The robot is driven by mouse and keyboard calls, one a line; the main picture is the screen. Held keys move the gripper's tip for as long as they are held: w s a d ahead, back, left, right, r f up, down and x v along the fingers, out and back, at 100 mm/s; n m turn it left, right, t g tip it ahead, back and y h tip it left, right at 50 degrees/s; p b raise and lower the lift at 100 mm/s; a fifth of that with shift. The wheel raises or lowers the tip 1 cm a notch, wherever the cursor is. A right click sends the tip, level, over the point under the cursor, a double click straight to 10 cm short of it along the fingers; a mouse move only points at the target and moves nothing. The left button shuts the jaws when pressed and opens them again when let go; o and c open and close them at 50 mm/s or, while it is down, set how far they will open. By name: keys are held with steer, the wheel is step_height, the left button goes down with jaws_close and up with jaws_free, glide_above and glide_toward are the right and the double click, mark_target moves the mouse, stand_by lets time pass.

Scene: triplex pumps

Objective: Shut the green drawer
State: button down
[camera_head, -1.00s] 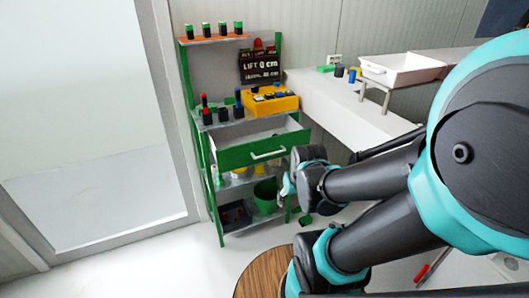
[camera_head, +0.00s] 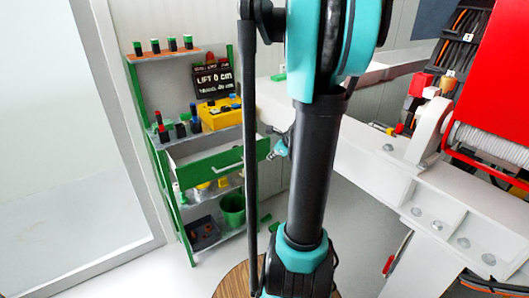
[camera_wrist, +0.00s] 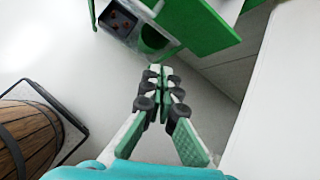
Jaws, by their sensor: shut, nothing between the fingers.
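The green drawer (camera_head: 203,173) is pulled out of the green shelf unit, its front standing forward and its open inside showing above. A light bar handle (camera_head: 230,168) is on its front. In the wrist view, a green panel that looks like the drawer front (camera_wrist: 196,25) is at the top, beyond the fingers. My gripper (camera_wrist: 161,74) is shut and empty, its fingers pointing toward the shelf, apart from the panel. In the head view, part of my gripper (camera_head: 280,149) shows right of the drawer front; my arm hides the rest.
The green shelf unit (camera_head: 163,190) carries several small bottles, a yellow bin (camera_head: 220,116) and a green bucket (camera_head: 232,211) below the drawer. A white bench (camera_head: 350,150) stands to the right. A wooden barrel (camera_wrist: 28,135) is at left in the wrist view.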

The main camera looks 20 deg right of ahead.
steer(key=w+d+m, duration=0.3)
steer(key=d+m, duration=0.1)
steer(key=m, duration=0.1)
steer(key=shift+t, duration=0.4)
steer(key=x, duration=0.3)
steer(key=w+r+x, duration=0.1)
steer(key=x, duration=0.7)
steer(key=shift+w+a+r, duration=0.1)
steer(key=shift+w+r, duration=0.05)
steer(key=shift+w, duration=0.25)
steer(key=shift+w+a, duration=0.1)
steer(key=shift+w, duration=0.45)
steer(key=w+a, duration=0.1)
steer(key=w, duration=0.3)
steer(key=w+a, duration=0.1)
steer(key=w, duration=0.4)
steer(key=w+a, duration=0.1)
steer(key=w, duration=0.4)
steer(key=shift+a, duration=0.4)
steer(key=shift+w+a+r, duration=0.1)
steer(key=shift+w+a, duration=0.05)
steer(key=shift+w, duration=0.45)
